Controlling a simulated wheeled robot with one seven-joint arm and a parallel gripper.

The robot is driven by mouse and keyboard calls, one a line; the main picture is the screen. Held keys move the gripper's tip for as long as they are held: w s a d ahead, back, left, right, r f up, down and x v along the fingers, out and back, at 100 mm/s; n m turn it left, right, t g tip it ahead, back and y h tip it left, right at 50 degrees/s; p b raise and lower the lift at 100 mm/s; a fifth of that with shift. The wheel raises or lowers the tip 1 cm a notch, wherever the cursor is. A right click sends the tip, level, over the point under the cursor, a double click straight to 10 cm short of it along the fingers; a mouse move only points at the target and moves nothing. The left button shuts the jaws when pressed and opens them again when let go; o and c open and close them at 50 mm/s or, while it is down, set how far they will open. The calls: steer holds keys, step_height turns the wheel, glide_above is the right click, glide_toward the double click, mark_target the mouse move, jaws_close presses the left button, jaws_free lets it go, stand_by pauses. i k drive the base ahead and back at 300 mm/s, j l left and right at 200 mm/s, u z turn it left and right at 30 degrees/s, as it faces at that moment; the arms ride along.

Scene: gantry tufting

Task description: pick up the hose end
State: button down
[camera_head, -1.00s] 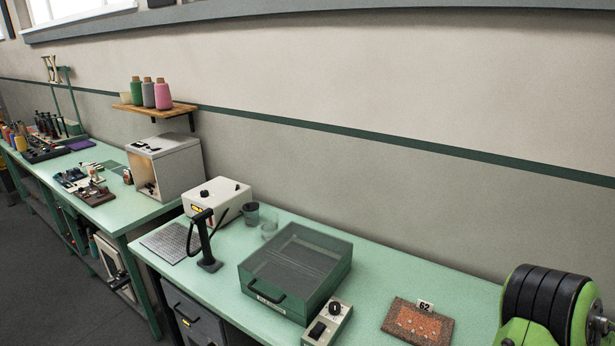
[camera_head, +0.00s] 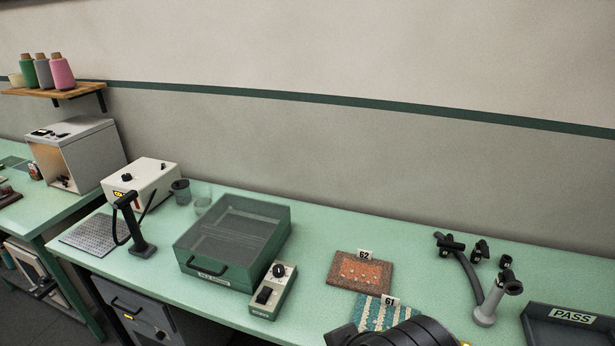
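A dark grey curved hose (camera_head: 467,270) lies at the right of the green bench in the head view. A black fitting (camera_head: 452,244) sits near its upper left end. Its lower end runs behind or into a light grey upright piece (camera_head: 485,314) with a dark top; I cannot tell which. More small black fittings (camera_head: 481,250) lie to the right, and I cannot tell whether they join the hose. My gripper is not in view; only a black ribbed part of my arm shows at the bottom edge.
A dark tray marked PASS (camera_head: 540,324) stands right of the hose. Tufted samples marked 62 (camera_head: 362,274) and 61 (camera_head: 378,312) lie to its left. Further left are a switch box (camera_head: 272,292) and a green lidded box (camera_head: 190,264). Bench behind the hose is clear.

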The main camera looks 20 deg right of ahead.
mark_target(483, 315)
steer(key=z, duration=2.2)
